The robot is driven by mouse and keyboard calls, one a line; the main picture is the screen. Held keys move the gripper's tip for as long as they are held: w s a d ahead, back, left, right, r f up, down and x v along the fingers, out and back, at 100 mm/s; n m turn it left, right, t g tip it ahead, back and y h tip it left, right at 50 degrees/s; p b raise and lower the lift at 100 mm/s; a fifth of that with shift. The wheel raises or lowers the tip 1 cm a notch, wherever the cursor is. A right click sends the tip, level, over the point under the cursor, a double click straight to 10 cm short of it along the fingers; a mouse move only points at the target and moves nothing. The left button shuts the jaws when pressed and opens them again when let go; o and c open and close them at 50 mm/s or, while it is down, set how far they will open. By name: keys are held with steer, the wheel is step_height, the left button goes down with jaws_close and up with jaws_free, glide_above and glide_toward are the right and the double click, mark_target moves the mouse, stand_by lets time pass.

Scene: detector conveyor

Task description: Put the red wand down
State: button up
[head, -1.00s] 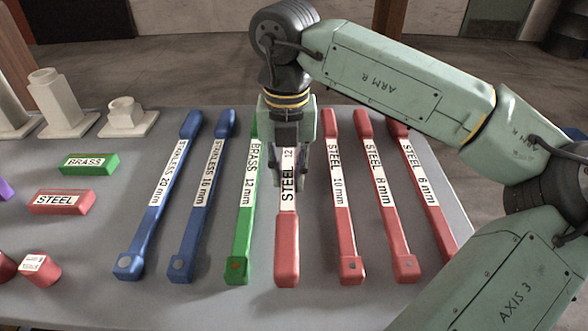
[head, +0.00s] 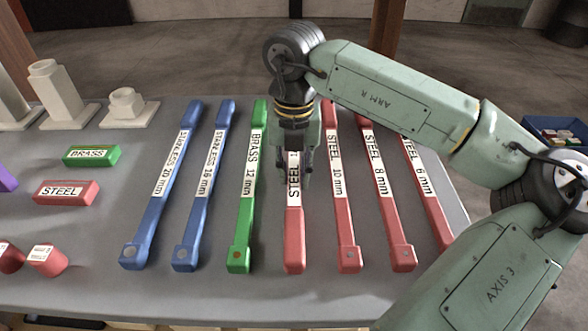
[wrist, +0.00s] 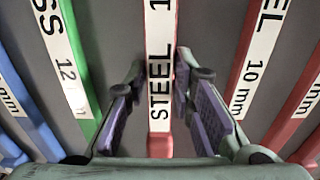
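The red wand with a white "STEEL" label (head: 294,240) lies on the grey table between the green "BRASS 12 mm" wand (head: 240,230) and the red "STEEL 10 mm" wand (head: 345,230). My gripper (head: 293,172) is above its upper part and hides its far end. In the wrist view the wand (wrist: 160,50) runs between the two fingers of my gripper (wrist: 160,102). The fingers stand apart, with a gap on each side of it.
Blue wands (head: 190,215) lie at the left of the row and more red wands (head: 390,215) at the right. Green (head: 92,156) and red (head: 66,192) labelled blocks lie further left, near white pieces (head: 128,108). A blue bin (head: 550,126) stands at the far right.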

mark_target(294, 175)
steer(key=o, duration=0.4)
steer(key=shift+c, duration=0.2)
step_height(294, 175, up, 12)
steer(key=b, duration=0.2)
steer(key=shift+r, duration=0.25)
